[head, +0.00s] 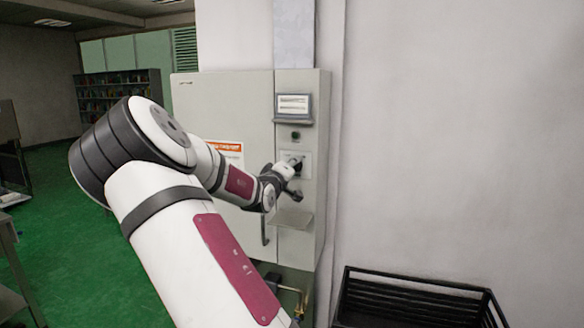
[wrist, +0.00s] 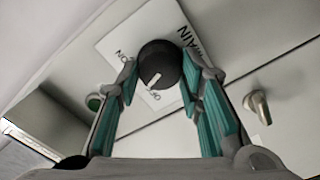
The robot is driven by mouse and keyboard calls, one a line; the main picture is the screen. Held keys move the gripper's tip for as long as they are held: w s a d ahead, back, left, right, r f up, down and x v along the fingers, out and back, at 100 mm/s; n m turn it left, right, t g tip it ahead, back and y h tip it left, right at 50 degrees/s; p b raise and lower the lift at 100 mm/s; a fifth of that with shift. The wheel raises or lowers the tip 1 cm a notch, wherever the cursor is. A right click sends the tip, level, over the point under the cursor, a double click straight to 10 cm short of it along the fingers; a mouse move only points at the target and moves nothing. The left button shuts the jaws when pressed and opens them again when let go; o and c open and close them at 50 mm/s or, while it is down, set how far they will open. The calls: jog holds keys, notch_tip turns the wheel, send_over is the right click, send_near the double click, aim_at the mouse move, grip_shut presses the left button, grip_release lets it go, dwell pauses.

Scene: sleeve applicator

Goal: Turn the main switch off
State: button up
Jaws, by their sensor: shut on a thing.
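The main switch is a round black knob (wrist: 160,62) with a white pointer line, on a white plate (wrist: 122,38) marked MAIN, ON and OFF. In the wrist view the pointer slants down and left, close to the partly hidden OFF lettering. My gripper (wrist: 159,77) has its teal-padded fingers on both sides of the knob, shut on it. In the head view my gripper (head: 287,170) is at the switch plate (head: 306,158) on the grey cabinet's right column, and mostly hides the knob.
A green button (wrist: 95,102) and a metal latch (wrist: 258,107) sit near the switch. In the head view a small display (head: 293,106) is above it and a shelf (head: 293,219) juts out below. A black crate (head: 415,296) stands at lower right.

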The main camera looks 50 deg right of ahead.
jog(key=n, duration=0.5)
jog(key=shift+f+n, duration=0.1)
jog(key=shift+n, duration=0.3)
dwell(0.4)
jog(key=o, duration=1.2)
jog(key=shift+c, duration=0.2)
jog(key=shift+a, duration=0.1)
jog(key=v, duration=1.2)
